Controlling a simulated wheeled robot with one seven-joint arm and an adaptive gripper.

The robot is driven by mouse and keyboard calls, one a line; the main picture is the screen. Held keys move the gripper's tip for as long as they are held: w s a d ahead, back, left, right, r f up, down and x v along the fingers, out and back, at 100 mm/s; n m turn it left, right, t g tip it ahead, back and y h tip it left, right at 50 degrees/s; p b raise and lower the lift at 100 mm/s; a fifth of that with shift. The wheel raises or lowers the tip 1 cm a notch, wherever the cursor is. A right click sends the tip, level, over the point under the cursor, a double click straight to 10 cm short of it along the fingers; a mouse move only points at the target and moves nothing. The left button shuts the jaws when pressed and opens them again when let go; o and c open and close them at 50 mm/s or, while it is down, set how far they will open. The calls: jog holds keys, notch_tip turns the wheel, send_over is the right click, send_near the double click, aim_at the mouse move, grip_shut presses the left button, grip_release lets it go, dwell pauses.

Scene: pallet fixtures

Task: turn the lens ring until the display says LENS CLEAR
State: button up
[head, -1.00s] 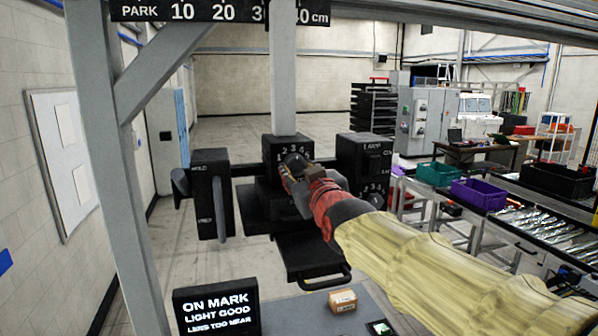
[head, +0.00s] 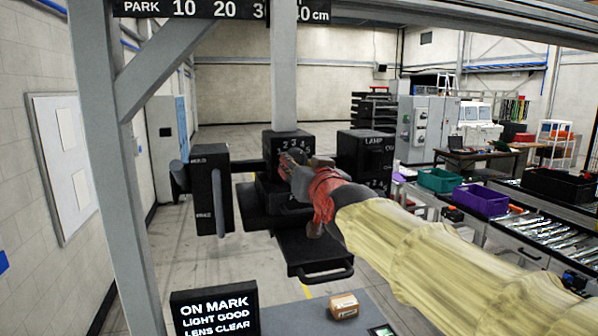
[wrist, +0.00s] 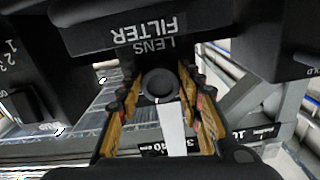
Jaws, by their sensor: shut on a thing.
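The display (head: 215,313) at the lower left of the head view reads ON MARK, LIGHT GOOD, LENS CLEAR. The lens ring is a dark round knob (wrist: 159,84) in the wrist view, below the upside-down LENS FILTER lettering. My gripper (head: 288,165) reaches it from the right in the head view and hides it there. In the wrist view, the two fingers of my gripper (wrist: 160,100) are shut on the ring, one on each side. The numbered dial face (head: 290,143) shows just above my gripper.
A LAMP box (head: 366,146) stands close to the right of my gripper, and a box with a lever (head: 208,190) to the left. A grey post (head: 284,80) rises behind the dial. A drawer with a handle (head: 312,250) and a small carton (head: 343,306) are below.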

jog(key=shift+m, duration=0.6)
jog(key=shift+r, duration=0.1)
jog(key=o, duration=1.2)
jog(key=shift+c, duration=0.2)
jog(key=v, duration=1.2)
